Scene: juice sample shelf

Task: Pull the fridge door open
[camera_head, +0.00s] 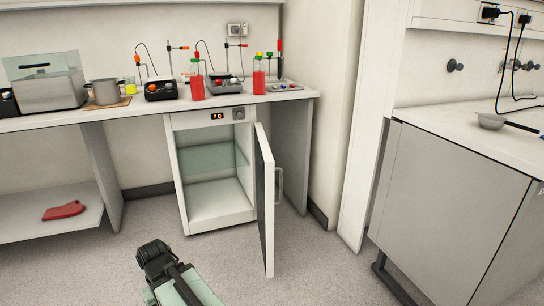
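The small white fridge (218,218) stands under the bench in the middle of the view. Its door (264,205) is swung well open toward me on the right side, seen nearly edge-on. A light handle (280,187) shows on the door's outer face. The inside of the fridge is visible, with a glass shelf (208,158) and no items seen in it. My gripper (152,252) is at the lower middle, in front of and apart from the fridge, left of the door. I cannot make out whether its fingers are open or shut.
The bench (130,108) above holds a grey box (48,92), a pot (105,92), hotplates and red bottles (197,86). A red object (63,210) lies on a low shelf at left. A grey cabinet (450,205) stands at right. Floor around the open door is clear.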

